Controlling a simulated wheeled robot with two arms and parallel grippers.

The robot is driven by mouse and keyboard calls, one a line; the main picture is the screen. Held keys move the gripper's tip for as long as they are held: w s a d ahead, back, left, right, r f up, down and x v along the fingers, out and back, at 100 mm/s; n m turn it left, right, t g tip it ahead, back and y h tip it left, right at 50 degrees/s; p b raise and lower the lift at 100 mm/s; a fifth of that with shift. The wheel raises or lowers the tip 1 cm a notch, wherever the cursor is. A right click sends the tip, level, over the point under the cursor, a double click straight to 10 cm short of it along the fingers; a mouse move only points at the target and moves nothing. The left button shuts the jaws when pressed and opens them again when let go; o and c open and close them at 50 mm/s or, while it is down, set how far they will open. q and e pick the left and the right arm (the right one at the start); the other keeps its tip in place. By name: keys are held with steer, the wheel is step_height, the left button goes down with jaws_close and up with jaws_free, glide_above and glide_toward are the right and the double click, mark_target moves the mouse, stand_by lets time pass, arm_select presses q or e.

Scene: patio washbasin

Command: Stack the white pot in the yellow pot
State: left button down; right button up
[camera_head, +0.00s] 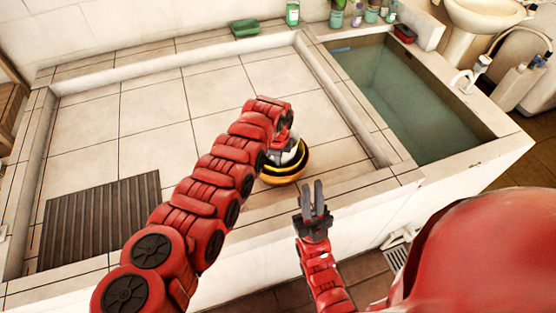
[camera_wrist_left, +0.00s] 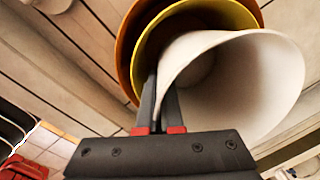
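The white pot (camera_wrist_left: 235,85) is tilted, with its wide mouth toward the left wrist camera. My left gripper (camera_wrist_left: 160,95) is shut on its wall, with one finger on each side of the rim. Behind it are the yellow pot (camera_wrist_left: 147,50) and an outer orange pot (camera_wrist_left: 127,40), one within the other. The white pot overlaps their opening; how deep it sits is hidden. In the head view the white pot (camera_head: 298,154) shows at the yellow pot's mouth (camera_head: 284,170), partly covered by my left arm. My right gripper (camera_head: 312,190) is empty, fingers slightly apart, nearer the front.
The pots are on the tiled basin floor (camera_head: 150,105) near its front ledge. A dark slatted mat (camera_head: 100,222) lies at the left. A water-filled trough (camera_head: 415,95) is at the right. A green sponge (camera_head: 245,27) and bottles (camera_head: 292,13) stand on the back ledge.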

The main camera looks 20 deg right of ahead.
arm_select(q)
steer(key=shift+f, duration=0.4)
steer(key=shift+f+b, duration=0.6)
steer(key=shift+b, duration=0.15)
steer(key=c, duration=1.4)
jaws_free()
steer(key=shift+o, duration=0.2)
